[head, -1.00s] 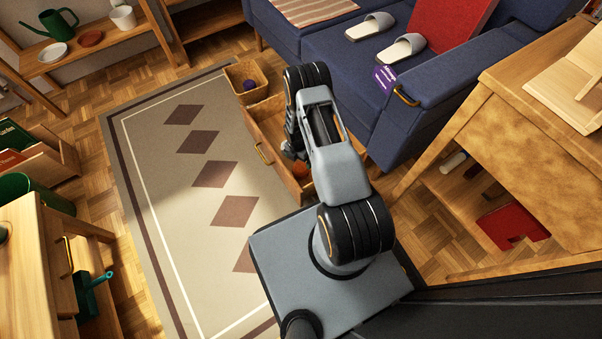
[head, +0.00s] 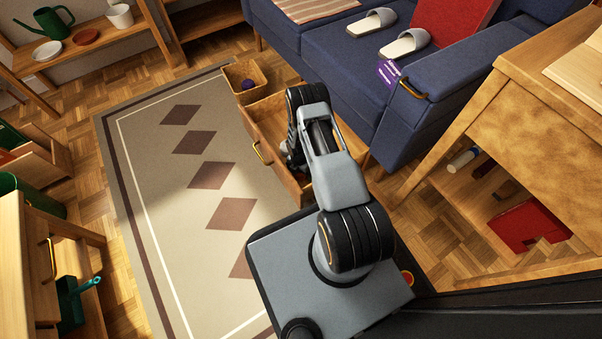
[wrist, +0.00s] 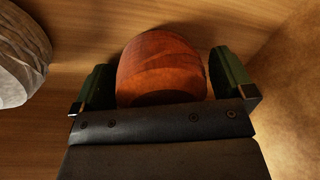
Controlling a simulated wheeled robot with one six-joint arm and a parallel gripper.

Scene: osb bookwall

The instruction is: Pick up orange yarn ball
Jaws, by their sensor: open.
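The orange yarn ball (wrist: 162,68) shows in the wrist view as a rounded orange-brown thing with faint streaks, on a wooden floor or board. My gripper (wrist: 165,85) is open, with one dark green finger on each side of the ball and small gaps to both. Its lower part is hidden by the gripper body. In the head view my arm reaches down into an open wooden drawer (head: 291,188) and covers the ball and most of the gripper.
A grey-white rounded thing (wrist: 22,58) lies left of the gripper in the wrist view. A light wooden wall (wrist: 292,95) stands close on the right. A small box (head: 233,77) with a purple ball (head: 248,85) stands behind the drawer. The blue sofa (head: 440,90) is to the right.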

